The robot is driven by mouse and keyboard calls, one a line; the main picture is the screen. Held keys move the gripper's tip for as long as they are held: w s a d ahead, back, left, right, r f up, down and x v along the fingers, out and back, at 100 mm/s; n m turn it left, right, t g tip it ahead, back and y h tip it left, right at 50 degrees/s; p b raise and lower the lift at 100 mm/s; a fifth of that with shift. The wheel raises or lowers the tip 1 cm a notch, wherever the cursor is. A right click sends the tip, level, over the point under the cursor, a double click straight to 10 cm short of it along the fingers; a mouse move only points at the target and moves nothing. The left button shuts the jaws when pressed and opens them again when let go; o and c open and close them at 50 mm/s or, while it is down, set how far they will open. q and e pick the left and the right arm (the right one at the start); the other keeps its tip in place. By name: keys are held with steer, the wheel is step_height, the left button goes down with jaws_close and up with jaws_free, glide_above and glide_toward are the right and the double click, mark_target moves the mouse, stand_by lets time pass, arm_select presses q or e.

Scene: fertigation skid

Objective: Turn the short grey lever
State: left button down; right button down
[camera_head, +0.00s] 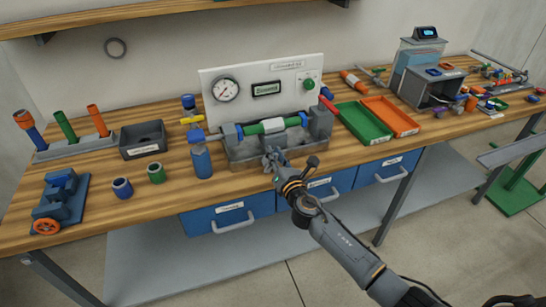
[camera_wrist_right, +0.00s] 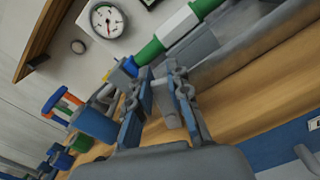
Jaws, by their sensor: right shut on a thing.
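My right gripper (camera_head: 273,158) is at the front of the grey skid base (camera_head: 242,161), below the green and white pipe (camera_head: 264,126). In the right wrist view, its two fingers (camera_wrist_right: 163,88) are closed around a short grey piece (camera_wrist_right: 166,108), which looks like the short grey lever. In the head view the gripper hides this lever. The pipe also shows in the wrist view (camera_wrist_right: 182,32), just beyond the fingertips. The lever's exact angle is hard to tell. My left gripper is not in view.
Behind the pipe stands a white panel with a gauge (camera_head: 225,90) and green knob (camera_head: 309,84). A blue bottle (camera_head: 201,160) stands left of the base. Green (camera_head: 363,131) and orange (camera_head: 391,118) trays lie to the right. Blue drawers (camera_head: 232,215) are below the table edge.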

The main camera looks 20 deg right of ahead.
steer(key=m+b, duration=0.1)
steer(key=m, duration=0.1)
steer(key=d+f+m, duration=0.1)
steer(key=shift+d+m+b, duration=0.15)
steer(key=shift+m+b, duration=0.2)
steer(key=shift+m, duration=0.05)
steer(key=m, duration=0.1)
steer(key=f+m+b, duration=0.1)
steer(key=m, duration=0.1)
steer(key=shift+d+f+m+b, duration=0.15)
steer(key=shift+d+m+b, duration=0.15)
steer(key=shift+d, duration=0.1)
steer(key=m, duration=0.2)
steer(key=f+m+b, duration=0.1)
steer(key=shift+d+f, duration=0.1)
steer(key=shift+d, duration=0.15)
steer(key=shift+f+m+b, duration=0.35)
steer(key=shift+m+b, duration=0.05)
steer(key=shift+m, duration=0.9)
steer(key=shift+f, duration=0.1)
steer(key=c, duration=1.2)
jaws_free()
